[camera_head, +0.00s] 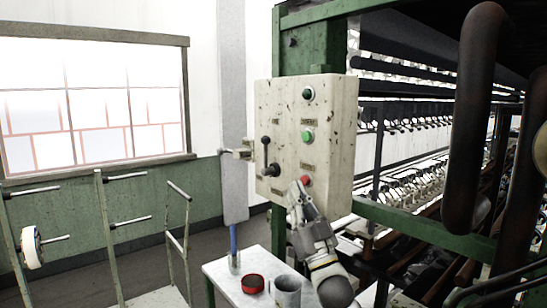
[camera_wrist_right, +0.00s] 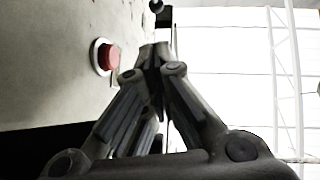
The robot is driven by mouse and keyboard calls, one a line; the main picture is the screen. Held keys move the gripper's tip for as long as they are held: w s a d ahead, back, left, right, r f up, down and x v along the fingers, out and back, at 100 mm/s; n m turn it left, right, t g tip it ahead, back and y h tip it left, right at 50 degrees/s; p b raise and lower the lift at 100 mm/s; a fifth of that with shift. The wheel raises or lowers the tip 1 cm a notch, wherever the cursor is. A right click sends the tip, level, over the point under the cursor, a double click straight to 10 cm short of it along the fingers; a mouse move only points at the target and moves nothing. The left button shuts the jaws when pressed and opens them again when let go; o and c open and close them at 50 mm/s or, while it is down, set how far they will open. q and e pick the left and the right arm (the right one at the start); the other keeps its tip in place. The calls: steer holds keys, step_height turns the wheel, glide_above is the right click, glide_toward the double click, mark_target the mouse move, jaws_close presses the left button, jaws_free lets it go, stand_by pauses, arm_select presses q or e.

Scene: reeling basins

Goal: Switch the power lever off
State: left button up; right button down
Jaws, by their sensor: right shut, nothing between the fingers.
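The control box (camera_head: 328,120) is pale and worn, mounted on a green post. The power lever (camera_head: 265,153) is a dark rod on its left part. Its black knob (camera_head: 265,141) is at the top, so it points up, leaning slightly left. My right gripper (camera_head: 298,187) is shut and empty, low in front of the box, beside the red button (camera_head: 305,181) and below and right of the lever. In the right wrist view, the closed fingertips (camera_wrist_right: 155,50) are right of the red button (camera_wrist_right: 109,58). A dark ball (camera_wrist_right: 156,5), apparently the lever knob, shows at the top edge. My left gripper is out of view.
Two green buttons (camera_head: 307,136) sit above the red one. A grey fitting (camera_head: 238,153) sticks out left of the box. Below, a white table (camera_head: 221,272) holds a red-rimmed dish (camera_head: 253,284) and a grey mug (camera_head: 287,291). Reeling machinery (camera_head: 430,170) fills the right.

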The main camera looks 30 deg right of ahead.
steer(key=p, duration=0.4)
glide_toward(268, 142)
step_height(268, 142, up, 4)
steer(key=shift+w+d+p, duration=0.2)
steer(key=shift+w+p, duration=0.5)
steer(key=shift+w, duration=1.25)
